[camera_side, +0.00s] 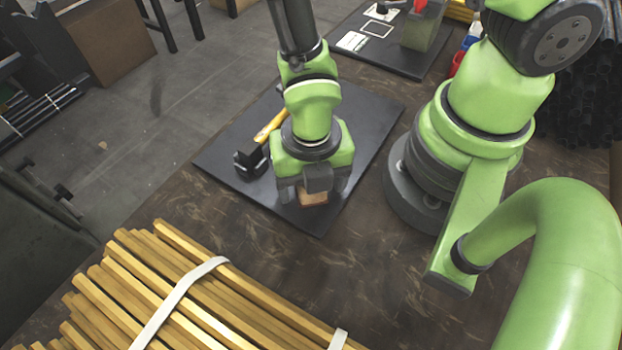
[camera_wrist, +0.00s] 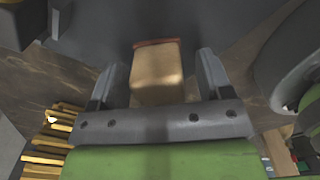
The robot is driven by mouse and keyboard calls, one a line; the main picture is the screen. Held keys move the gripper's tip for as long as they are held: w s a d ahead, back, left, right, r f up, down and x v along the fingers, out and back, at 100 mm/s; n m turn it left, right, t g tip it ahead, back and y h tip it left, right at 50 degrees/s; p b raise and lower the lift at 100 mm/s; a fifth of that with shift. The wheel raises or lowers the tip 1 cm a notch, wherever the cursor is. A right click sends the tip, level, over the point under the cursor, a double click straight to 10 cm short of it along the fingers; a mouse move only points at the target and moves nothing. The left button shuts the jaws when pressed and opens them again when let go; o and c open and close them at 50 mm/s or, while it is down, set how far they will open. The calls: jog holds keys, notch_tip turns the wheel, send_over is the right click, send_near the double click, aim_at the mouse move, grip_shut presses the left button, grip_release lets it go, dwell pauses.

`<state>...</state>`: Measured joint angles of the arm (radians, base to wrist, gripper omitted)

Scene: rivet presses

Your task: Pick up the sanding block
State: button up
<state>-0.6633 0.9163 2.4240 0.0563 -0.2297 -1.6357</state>
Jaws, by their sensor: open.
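The sanding block (camera_side: 312,198) is a small tan block on the dark mat (camera_side: 375,115), near the mat's front corner. In the wrist view the block (camera_wrist: 157,74) shows a tan face with a reddish-brown far edge. My gripper (camera_side: 312,200) is low over it, pointing down. In the wrist view my gripper (camera_wrist: 158,72) is open, with one finger on each side of the block and a visible gap on both sides. The block's near end is hidden behind the gripper body.
A mallet with a black head (camera_side: 251,160) and yellow handle (camera_side: 270,127) lies on the mat, left of my gripper. A strapped bundle of yellow wooden sticks (camera_side: 190,290) fills the front left. A second dark mat (camera_side: 395,55) holds other items behind.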

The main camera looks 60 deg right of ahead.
jog(key=shift+c, duration=0.2)
jog(key=c, duration=1.1)
jog(key=shift+o, duration=0.2)
jog(key=shift+r, duration=0.15)
notch_tip(320, 180, up, 10)
jog(key=shift+f, duration=0.1)
